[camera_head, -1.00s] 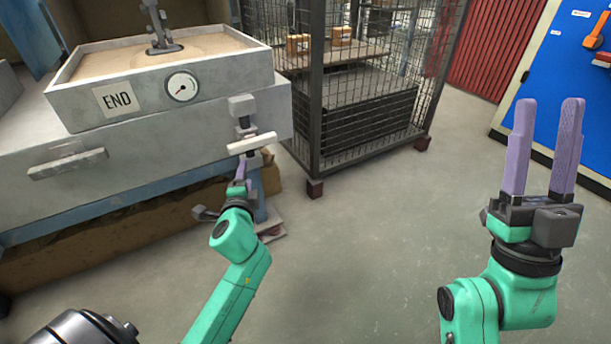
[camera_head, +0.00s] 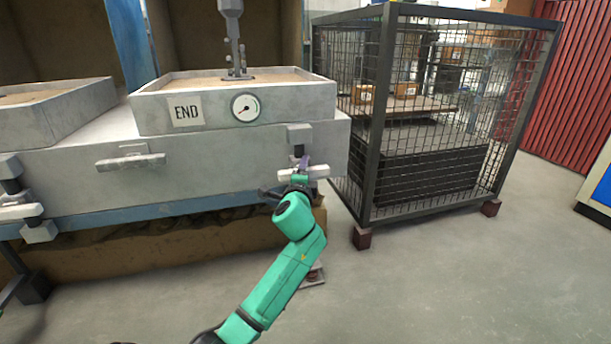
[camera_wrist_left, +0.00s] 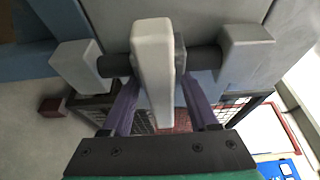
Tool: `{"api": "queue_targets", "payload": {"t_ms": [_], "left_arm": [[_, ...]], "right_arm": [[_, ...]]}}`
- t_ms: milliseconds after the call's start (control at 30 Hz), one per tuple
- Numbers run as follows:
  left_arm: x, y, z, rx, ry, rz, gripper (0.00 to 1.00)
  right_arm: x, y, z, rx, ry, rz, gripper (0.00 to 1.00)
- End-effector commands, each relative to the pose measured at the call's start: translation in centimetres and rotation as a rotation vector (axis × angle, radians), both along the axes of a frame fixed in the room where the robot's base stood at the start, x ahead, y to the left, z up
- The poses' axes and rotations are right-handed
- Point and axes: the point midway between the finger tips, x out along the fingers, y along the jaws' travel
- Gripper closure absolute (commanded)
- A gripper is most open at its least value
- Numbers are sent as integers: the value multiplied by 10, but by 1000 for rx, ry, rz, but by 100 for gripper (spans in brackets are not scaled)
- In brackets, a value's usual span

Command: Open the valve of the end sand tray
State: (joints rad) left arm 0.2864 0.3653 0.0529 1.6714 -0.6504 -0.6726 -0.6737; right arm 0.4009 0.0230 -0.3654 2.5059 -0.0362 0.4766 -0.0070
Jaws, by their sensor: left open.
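The end sand tray (camera_head: 290,108) is a grey box of sand with an "END" label (camera_head: 187,112) and a round gauge (camera_head: 245,107) on its front. Its valve has a pale bar handle (camera_head: 318,172) below the tray's right part, lying crosswise in the head view. In the left wrist view the handle (camera_wrist_left: 153,70) lies on a dark pipe between two grey blocks. My left gripper (camera_head: 303,163) is at the handle; in the left wrist view its purple fingers (camera_wrist_left: 160,105) are open, one on each side of the handle. My right gripper is out of the head view.
A wire mesh cage (camera_head: 375,130) with boxes stands close to the right of the valve. Another sand tray (camera_head: 55,115) with its own pale handle (camera_head: 20,211) is at the left. The floor (camera_head: 440,280) at the front right is clear.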

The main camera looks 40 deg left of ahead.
Motion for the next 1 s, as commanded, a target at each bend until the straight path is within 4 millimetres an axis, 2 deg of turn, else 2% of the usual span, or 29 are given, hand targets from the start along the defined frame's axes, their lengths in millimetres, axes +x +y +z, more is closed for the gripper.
{"api": "queue_targets", "payload": {"t_ms": [100,333,367,400,500,1000], "left_arm": [[9,6,0,0,-1,1,40],[10,7,0,-1,1,0,40],[10,7,0,-1,1,0,48],[10,7,0,-1,1,0,63],[10,6,0,-1,1,0,100],[10,6,0,-1,2,0,100]], "right_arm": [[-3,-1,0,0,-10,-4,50],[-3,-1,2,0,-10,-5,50],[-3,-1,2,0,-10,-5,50],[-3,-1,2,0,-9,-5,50],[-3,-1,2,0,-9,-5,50],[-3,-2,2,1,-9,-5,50]]}}
